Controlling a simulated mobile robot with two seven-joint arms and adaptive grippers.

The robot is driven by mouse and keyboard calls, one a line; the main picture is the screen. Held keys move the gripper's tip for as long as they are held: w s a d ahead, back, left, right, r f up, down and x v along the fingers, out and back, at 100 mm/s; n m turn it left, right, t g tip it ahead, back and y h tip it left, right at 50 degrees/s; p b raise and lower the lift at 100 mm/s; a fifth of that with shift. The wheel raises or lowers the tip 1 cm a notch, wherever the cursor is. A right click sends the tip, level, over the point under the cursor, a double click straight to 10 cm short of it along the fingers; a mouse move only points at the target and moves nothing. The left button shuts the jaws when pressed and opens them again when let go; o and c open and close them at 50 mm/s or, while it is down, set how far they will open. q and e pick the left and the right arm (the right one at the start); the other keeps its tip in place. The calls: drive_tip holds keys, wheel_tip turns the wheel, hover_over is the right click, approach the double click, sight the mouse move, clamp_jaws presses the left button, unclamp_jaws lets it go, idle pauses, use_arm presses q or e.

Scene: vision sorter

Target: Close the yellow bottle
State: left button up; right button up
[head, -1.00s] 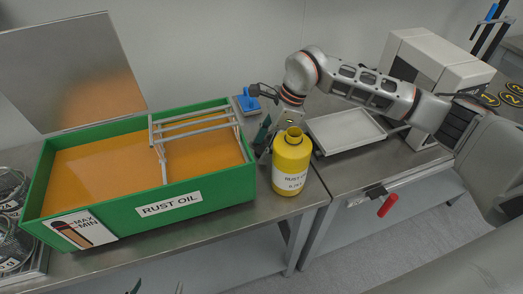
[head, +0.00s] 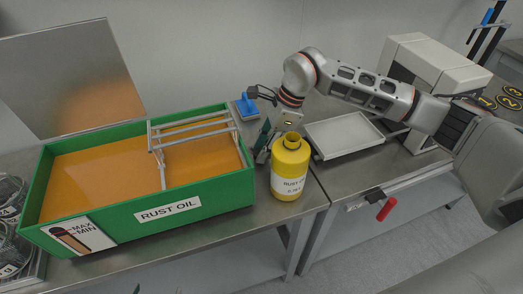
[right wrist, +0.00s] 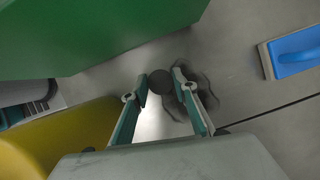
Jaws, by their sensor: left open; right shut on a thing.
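The yellow bottle (head: 290,165) stands upright on the steel table, right of the green tank. Its neck is open at the top, with no cap on it. My right gripper (head: 262,150) is low beside the bottle, at its left and back. The bottle also shows at the lower left there (right wrist: 75,140). Only a fingertip bit of my left gripper (head: 137,289) shows at the bottom edge of the head view.
The green tank (head: 200,190) of rust oil with a metal rack fills the left of the table. A blue-handled tool (head: 248,103) lies behind my right gripper. A white tray (head: 345,133) and a white machine (head: 435,75) stand to the right. Wire baskets are far left.

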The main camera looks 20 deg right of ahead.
use_arm(q)
drive_tip(key=shift+s+d+r+p, duration=0.1)
drive_tip(key=shift+r+p, duration=0.2)
drive_tip(key=shift+p, duration=0.15)
use_arm(e)
wheel_tip(320, 180, up, 19)
